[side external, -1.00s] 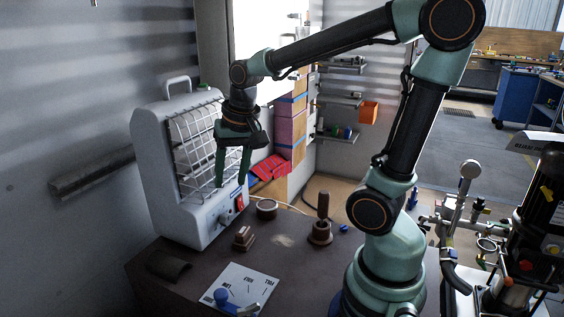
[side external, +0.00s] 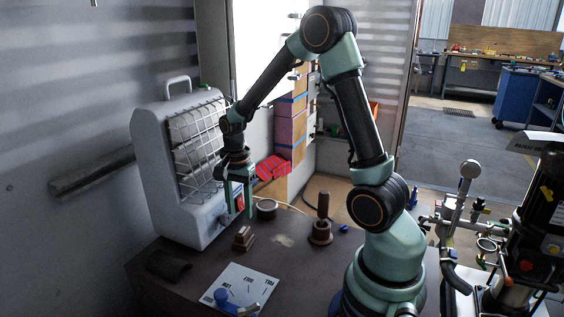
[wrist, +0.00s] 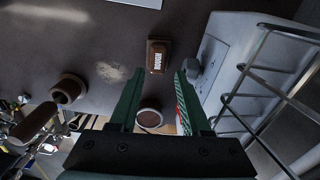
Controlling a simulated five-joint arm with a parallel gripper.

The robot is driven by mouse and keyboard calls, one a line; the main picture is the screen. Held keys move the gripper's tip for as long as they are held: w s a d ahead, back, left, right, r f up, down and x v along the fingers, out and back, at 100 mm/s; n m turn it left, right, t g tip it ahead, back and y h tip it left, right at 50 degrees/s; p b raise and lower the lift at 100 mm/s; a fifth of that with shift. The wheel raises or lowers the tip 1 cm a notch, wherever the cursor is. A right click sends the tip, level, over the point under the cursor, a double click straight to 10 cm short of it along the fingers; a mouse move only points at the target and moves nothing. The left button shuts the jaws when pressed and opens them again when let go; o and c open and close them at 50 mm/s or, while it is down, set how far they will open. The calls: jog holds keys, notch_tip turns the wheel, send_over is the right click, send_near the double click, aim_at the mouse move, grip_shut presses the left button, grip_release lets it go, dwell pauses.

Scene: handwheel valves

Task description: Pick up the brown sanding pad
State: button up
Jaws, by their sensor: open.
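A small stepped brown block with a white label (side external: 243,238) lies on the dark bench; it looks like the sanding pad. In the wrist view the block (wrist: 158,56) is ahead of the fingertips, roughly in line with the gap between them, its label too small to read surely. My gripper (side external: 240,212) points down beside the grey heater, above and behind the block, apart from it. In the wrist view my gripper (wrist: 157,82) is open, with nothing held between its fingers.
The caged grey heater (side external: 180,165) stands close to the left of my gripper. A round brown piece (side external: 266,209), a brown piece with an upright handle (side external: 321,230), a curved brown piece (side external: 169,266) and a white sheet (side external: 250,284) are on the bench (side external: 205,262).

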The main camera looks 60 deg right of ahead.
aim_at(243, 230)
jog(key=shift+s+f, duration=0.15)
jog(key=shift+f, duration=2.95)
grip_shut()
